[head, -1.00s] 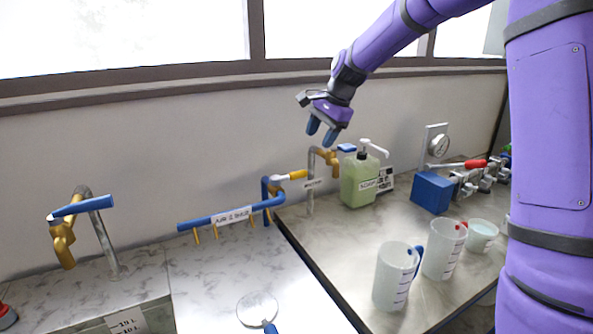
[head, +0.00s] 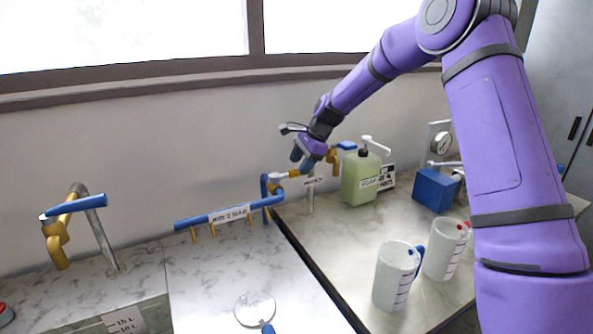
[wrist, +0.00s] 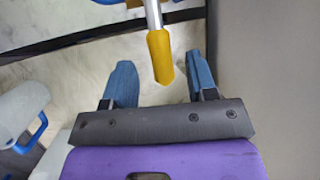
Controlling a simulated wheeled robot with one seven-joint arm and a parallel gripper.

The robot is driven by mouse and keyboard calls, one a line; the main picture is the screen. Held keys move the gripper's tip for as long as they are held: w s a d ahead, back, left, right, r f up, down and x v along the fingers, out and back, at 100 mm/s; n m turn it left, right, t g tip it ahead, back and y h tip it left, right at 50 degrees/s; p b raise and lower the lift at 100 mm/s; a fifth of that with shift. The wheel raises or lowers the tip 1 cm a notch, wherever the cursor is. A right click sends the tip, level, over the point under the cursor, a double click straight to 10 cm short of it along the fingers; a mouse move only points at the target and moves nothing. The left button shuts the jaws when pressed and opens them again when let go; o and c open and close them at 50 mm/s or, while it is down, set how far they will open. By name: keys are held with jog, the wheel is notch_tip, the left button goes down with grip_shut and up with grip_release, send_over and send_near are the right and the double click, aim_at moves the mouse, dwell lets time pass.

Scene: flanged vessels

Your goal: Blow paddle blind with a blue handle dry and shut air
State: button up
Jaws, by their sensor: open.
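The paddle blind (head: 255,309) is a pale round disc with a blue handle (head: 268,328), lying on the marbled counter at the front. A blue air pipe (head: 205,219) with a label and several yellow nozzles runs above that counter. Its valve lever has a silver-white stem (head: 284,176) and a yellow grip, partly hidden by my gripper in the head view. My gripper (head: 304,160) is open at the lever. In the wrist view the yellow grip (wrist: 160,57) lies between the open blue fingers (wrist: 160,72), with gaps on both sides.
A brass tap (head: 57,240) with a blue lever stands at the left. Right of the pipe are a green soap bottle (head: 360,180), a blue box (head: 435,190) and two beakers (head: 395,280) (head: 443,252). A wall with a window ledge stands close behind the lever.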

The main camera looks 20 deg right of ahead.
aim_at(296, 170)
jog(key=shift+x, duration=1.5)
grip_shut()
